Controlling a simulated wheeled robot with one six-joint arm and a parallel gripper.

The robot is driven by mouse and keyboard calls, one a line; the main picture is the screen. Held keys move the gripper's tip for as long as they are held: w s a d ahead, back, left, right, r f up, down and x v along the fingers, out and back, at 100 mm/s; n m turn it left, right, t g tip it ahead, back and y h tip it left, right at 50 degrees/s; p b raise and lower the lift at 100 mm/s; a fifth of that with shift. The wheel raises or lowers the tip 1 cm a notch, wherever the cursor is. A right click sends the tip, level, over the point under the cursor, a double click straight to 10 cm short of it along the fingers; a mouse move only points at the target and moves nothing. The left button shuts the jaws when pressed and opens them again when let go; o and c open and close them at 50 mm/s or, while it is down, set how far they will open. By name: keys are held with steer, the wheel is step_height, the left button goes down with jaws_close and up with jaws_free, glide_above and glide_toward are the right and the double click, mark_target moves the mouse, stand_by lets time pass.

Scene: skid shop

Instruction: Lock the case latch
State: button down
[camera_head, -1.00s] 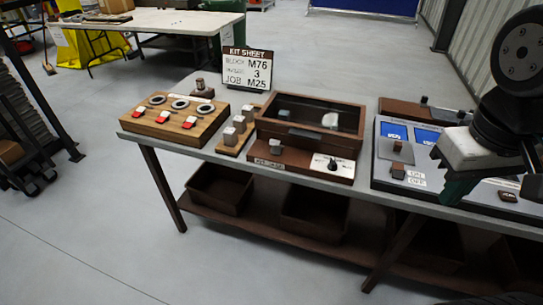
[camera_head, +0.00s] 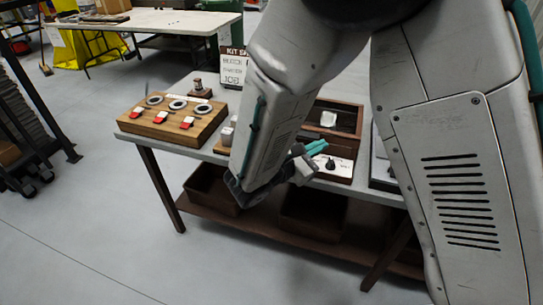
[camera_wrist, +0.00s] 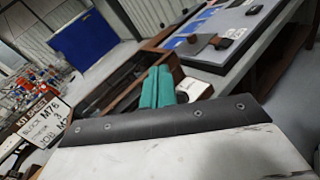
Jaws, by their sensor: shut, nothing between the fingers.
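The brown case (camera_head: 345,147) stands on the grey bench, its left part hidden behind my arm in the head view. A white plate with a dark knob (camera_head: 331,164) sits at its front right. The way the knob points is too small to tell. My gripper (camera_head: 318,147), with teal fingers, is shut and empty in front of the case, close to the plate. I cannot tell whether it touches. In the wrist view the teal fingers (camera_wrist: 158,86) lie in front of the case (camera_wrist: 176,70), and a white patch beside them is partly hidden.
A wooden board (camera_head: 172,118) with rings and red tabs lies at the left of the bench. A control panel with blue screens (camera_wrist: 205,20) lies right of the case. Brown bins (camera_head: 312,215) sit below.

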steer(key=a+f+n+t+y, duration=0.7)
steer(key=a+f+n, duration=0.3)
steer(key=a, duration=0.4)
steer(key=shift+s+a+f, duration=0.15)
steer(key=shift+a+f, duration=0.2)
steer(key=shift+f, duration=0.45)
steer(key=x, duration=1)
steer(key=shift+r, duration=0.15)
steer(key=shift+a+r, duration=0.15)
